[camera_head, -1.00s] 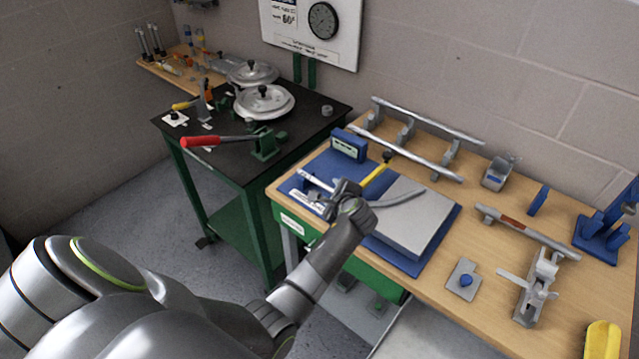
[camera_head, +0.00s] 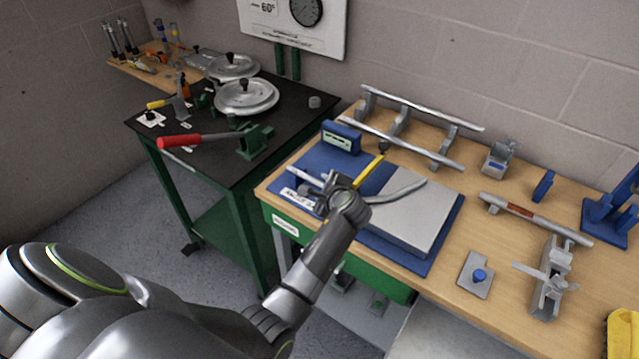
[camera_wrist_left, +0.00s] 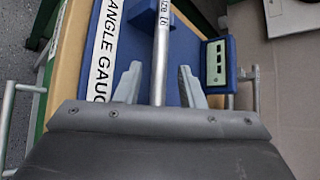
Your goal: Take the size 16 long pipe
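A straight grey pipe marked "size 16" (camera_wrist_left: 160,52) runs between the fingers of my left gripper (camera_wrist_left: 160,85) in the wrist view. The fingers are open, with a gap on each side of the pipe. In the head view my left gripper (camera_head: 328,190) is low over the left part of the blue angle gauge mat (camera_head: 416,268). The gripper hides the middle of the pipe there; its left end (camera_head: 304,175) shows beside it. A curved grey length (camera_head: 405,190) shows on the right, and I cannot tell whether it is the same pipe. My right gripper is not in view.
Two long pipes (camera_head: 402,142) rest on stands at the back of the wooden bench. A blue gauge block (camera_head: 341,137) stands near the gripper. A short banded pipe (camera_head: 535,219) and a grey clamp (camera_head: 551,280) lie right. A red-handled tool (camera_head: 180,140) is on the black table.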

